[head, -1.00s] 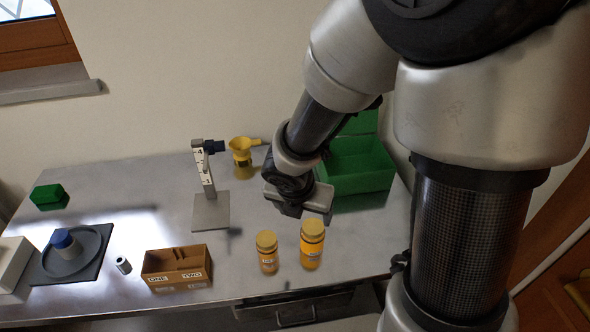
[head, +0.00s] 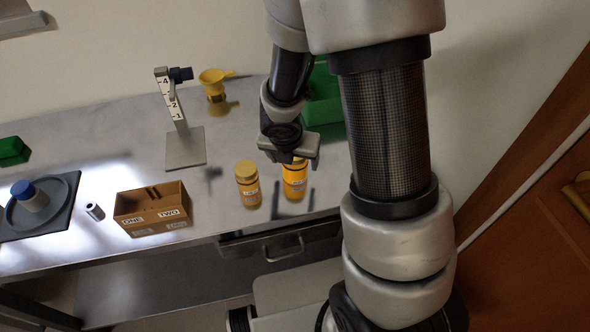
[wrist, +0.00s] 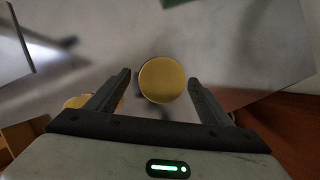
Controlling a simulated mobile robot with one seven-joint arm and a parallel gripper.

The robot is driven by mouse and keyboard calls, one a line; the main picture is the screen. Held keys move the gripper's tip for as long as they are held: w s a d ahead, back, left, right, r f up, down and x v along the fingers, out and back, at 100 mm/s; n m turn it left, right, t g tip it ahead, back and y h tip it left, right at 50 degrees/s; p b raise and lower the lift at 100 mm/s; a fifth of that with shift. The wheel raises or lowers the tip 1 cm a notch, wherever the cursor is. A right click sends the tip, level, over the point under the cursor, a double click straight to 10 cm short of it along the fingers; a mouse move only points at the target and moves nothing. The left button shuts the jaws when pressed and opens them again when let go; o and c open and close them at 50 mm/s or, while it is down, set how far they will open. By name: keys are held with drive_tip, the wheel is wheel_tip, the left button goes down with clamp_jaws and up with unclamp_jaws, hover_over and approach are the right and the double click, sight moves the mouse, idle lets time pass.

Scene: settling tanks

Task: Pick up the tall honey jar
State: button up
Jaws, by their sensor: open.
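Two amber honey jars with gold lids stand upright near the front edge of the metal table. The tall jar (head: 295,182) is the right one, and my gripper (head: 289,158) hangs over it, hiding part of its lid in the head view. The shorter jar (head: 248,188) stands just left of it. In the wrist view, the tall jar's round gold lid (wrist: 162,80) lies between the two spread fingers of my gripper (wrist: 158,78), with a gap on each side. The shorter jar's lid (wrist: 76,102) is partly hidden behind the left finger.
A brown box (head: 152,210) labelled ONE and TWO stands to the left. Behind are a numbered stand (head: 184,150), a yellow funnel (head: 215,80) and a green bin (head: 322,103). A dark tray (head: 62,212) with a blue-capped item is far left.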

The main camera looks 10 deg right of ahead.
drive_tip(key=x, duration=0.2)
drive_tip(key=shift+w+d+f+b, duration=0.1)
drive_tip(key=shift+f+b, duration=0.15)
drive_tip(key=shift+b, duration=0.05)
drive_tip(key=shift+r, duration=0.1)
drive_tip(key=c, duration=1.5)
wheel_tip(320, 180, up, 10)
drive_tip(key=p, duration=0.7)
drive_tip(key=shift+w, duration=0.1)
